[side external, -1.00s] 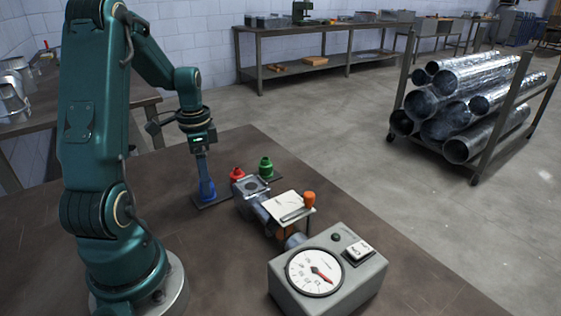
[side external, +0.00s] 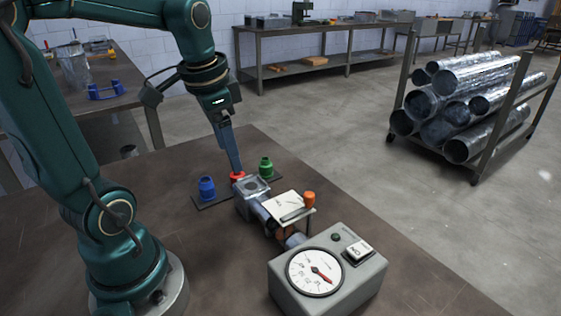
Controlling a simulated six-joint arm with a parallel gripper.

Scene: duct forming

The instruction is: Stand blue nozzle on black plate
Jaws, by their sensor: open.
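The blue nozzle (side external: 207,187) stands upright on the black plate (side external: 220,201), left of the duct piece. My gripper (side external: 236,170) is away from it, with its fingers pointing down at the red nozzle (side external: 239,176). The fingertips overlap the top of the red nozzle in this view, and I cannot tell whether they touch it. The jaws are open. The green nozzle (side external: 266,166) stands upright just to the right of the red one.
A metal duct fitting (side external: 251,201) with a valve and orange knob (side external: 308,197) lies in front of the red nozzle. A grey gauge box (side external: 330,272) stands at the front. The table's left middle is clear.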

